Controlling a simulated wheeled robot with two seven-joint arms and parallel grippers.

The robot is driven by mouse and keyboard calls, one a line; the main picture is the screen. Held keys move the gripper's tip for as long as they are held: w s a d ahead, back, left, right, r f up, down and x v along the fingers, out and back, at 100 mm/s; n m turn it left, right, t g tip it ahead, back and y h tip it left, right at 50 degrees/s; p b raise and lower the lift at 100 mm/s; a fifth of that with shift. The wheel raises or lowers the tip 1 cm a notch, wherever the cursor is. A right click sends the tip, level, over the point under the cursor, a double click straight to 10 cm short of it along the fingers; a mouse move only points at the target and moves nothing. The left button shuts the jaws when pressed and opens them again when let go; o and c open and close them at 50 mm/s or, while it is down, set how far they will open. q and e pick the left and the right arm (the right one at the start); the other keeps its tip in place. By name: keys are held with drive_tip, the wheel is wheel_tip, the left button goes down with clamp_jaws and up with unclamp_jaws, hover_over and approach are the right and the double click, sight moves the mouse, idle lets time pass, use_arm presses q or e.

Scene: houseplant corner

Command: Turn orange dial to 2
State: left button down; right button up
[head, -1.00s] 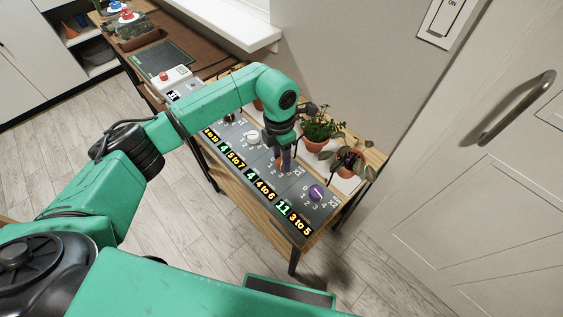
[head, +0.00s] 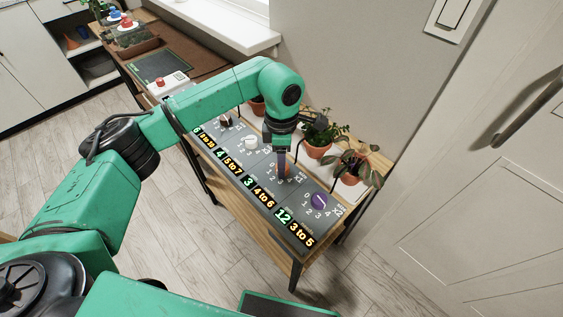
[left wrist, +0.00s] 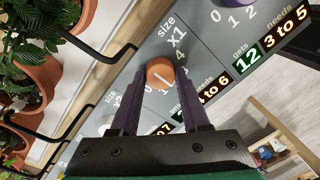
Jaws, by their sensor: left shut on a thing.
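The orange dial (head: 285,168) sits on the grey panel board (head: 262,160) between a white dial (head: 251,142) and a purple dial (head: 319,201). My left gripper (head: 282,163) points down at the orange dial and is shut on it. In the left wrist view the orange dial (left wrist: 161,72) is round with a short white line on its face, held between the two dark fingers of my left gripper (left wrist: 158,84). Its label reads "size X1"; a 4 and a 0 show beside it, and the fingers hide other numbers. I cannot tell which number the line marks. My right gripper is not in view.
Green displays read 3 (head: 249,182) with "4 to 6" and 12 (head: 283,215) with "3 to 5". Potted plants (head: 318,140) stand along the wall side behind the board, close to my left gripper. Thin black brackets (left wrist: 100,50) arch near the pots.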

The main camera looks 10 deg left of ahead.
use_arm(q)
drive_tip(key=shift+r, duration=0.1)
drive_tip(key=shift+c, duration=1.9)
unclamp_jaws()
wheel_tip(320, 180, up, 14)
drive_tip(key=b, duration=0.1)
drive_tip(key=shift+w+r, duration=0.25)
drive_tip(key=shift+w, duration=0.2)
drive_tip(key=shift+a+f, duration=0.1)
